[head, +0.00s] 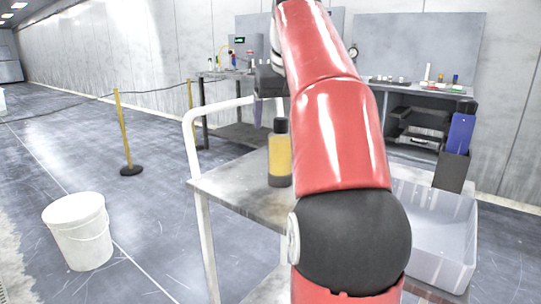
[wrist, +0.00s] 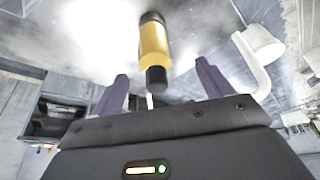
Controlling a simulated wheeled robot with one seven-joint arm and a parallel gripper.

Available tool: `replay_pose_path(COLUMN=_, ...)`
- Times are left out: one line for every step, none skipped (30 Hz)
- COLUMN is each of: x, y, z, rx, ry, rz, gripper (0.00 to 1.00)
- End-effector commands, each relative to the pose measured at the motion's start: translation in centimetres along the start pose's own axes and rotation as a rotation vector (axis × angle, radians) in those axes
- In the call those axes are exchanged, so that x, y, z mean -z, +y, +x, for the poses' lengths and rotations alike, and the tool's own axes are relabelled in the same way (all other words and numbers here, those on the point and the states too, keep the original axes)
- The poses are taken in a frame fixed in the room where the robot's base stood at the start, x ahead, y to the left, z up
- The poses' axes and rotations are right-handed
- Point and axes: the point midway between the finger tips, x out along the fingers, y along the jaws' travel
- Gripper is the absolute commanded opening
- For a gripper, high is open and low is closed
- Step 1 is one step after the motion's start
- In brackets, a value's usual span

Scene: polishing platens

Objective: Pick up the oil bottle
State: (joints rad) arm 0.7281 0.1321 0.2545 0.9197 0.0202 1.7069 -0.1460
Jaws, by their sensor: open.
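The oil bottle (head: 279,158) has a yellow body with a dark cap and base, and stands upright on a grey cart top (head: 230,192) in the head view. In the wrist view the bottle (wrist: 155,45) shows ahead of my gripper (wrist: 162,88), between the lines of its two purple fingers. The fingers are wide apart and hold nothing. The bottle appears apart from the fingers.
A white cart handle (head: 188,135) rises left of the bottle. A clear bin (head: 430,240) is at the right, with a dark holder (head: 451,171) behind it. A white bucket (head: 78,232) stands on the floor at left. A workbench (head: 415,92) is behind.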

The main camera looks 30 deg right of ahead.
Motion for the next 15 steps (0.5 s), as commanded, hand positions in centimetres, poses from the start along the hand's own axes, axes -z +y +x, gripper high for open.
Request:
replay_pose_path(x=0.2, y=0.5, z=-0.1, rx=0.001, ry=0.001, rz=0.007, gripper=0.79)
replay_pose_path(x=0.3, y=0.7, z=0.0, rx=0.001, ry=0.001, rz=0.008, gripper=0.79)
replay_pose_path(x=0.3, y=0.8, z=0.2, rx=0.002, ry=0.000, rz=0.010, gripper=0.79)
replay_pose_path(x=0.3, y=0.9, z=0.5, rx=0.002, ry=0.000, rz=0.010, gripper=0.79)
replay_pose_path(x=0.3, y=0.9, z=0.8, rx=0.002, ry=-0.001, rz=0.011, gripper=0.79)
replay_pose_path(x=0.3, y=0.9, z=1.3, rx=0.003, ry=-0.002, rz=0.011, gripper=0.79)
replay_pose_path(x=0.2, y=0.9, z=1.7, rx=0.003, ry=-0.002, rz=0.010, gripper=0.79)
replay_pose_path(x=0.3, y=0.9, z=2.0, rx=0.002, ry=-0.001, rz=0.010, gripper=0.79)
replay_pose_path(x=0.3, y=0.9, z=2.4, rx=0.002, ry=0.000, rz=0.010, gripper=0.79)
replay_pose_path(x=0.3, y=0.9, z=2.6, rx=0.002, ry=-0.001, rz=0.010, gripper=0.79)
replay_pose_path(x=0.3, y=0.9, z=2.8, rx=0.002, ry=-0.001, rz=0.010, gripper=0.79)
replay_pose_path(x=0.4, y=0.9, z=3.1, rx=0.002, ry=0.000, rz=0.010, gripper=0.79)
replay_pose_path(x=0.4, y=1.0, z=3.3, rx=0.002, ry=0.000, rz=0.010, gripper=0.79)
replay_pose_path(x=0.4, y=1.0, z=3.7, rx=0.002, ry=0.000, rz=0.010, gripper=0.79)
replay_pose_path(x=0.4, y=1.0, z=4.3, rx=0.002, ry=0.000, rz=0.010, gripper=0.79)
